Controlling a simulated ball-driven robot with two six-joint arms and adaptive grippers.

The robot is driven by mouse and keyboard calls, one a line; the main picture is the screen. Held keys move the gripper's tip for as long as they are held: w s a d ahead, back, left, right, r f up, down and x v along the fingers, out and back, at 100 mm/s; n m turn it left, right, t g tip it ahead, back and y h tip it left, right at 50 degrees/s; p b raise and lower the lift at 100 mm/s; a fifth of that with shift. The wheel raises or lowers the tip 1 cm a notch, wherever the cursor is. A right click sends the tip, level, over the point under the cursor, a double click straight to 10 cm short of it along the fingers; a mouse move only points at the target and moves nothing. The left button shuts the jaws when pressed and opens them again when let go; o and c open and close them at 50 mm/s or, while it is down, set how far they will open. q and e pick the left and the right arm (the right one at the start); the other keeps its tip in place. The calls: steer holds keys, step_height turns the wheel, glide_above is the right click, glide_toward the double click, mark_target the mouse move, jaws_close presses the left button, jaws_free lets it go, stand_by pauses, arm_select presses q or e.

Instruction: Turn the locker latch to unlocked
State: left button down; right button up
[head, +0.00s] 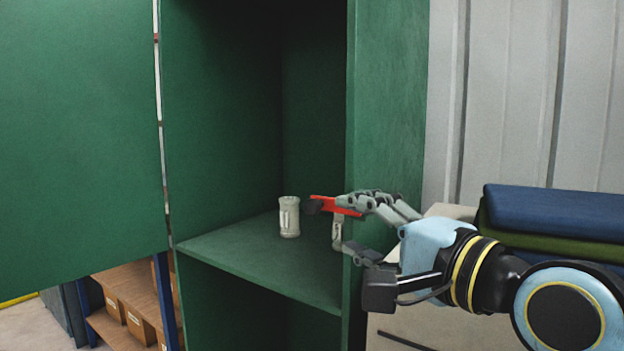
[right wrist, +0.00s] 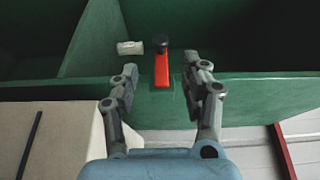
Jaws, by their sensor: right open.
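The locker latch (head: 340,204) is a red lever with a black knob at its end, on the front edge of the green locker's right side wall. In the head view it points left, across the locker opening. In the right wrist view the red latch (right wrist: 162,72) lies between the two fingers. My right gripper (head: 347,222) is open, with its fingers on either side of the lever; the right wrist view shows gaps between the fingers (right wrist: 162,66) and the lever. The lever's base is partly hidden by the fingers in the head view. My left gripper is not in view.
The locker's green door (head: 75,130) stands open at the left. Folded blue and green cloths (head: 560,212) lie at the right, behind my right arm. Shelving with boxes (head: 137,322) stands at lower left.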

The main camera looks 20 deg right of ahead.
mark_target(316, 210)
steer(key=x, duration=1)
steer(key=shift+w+a+p, duration=0.15)
steer(key=shift+w+p, duration=0.15)
steer(key=shift+w, duration=0.05)
jaws_close()
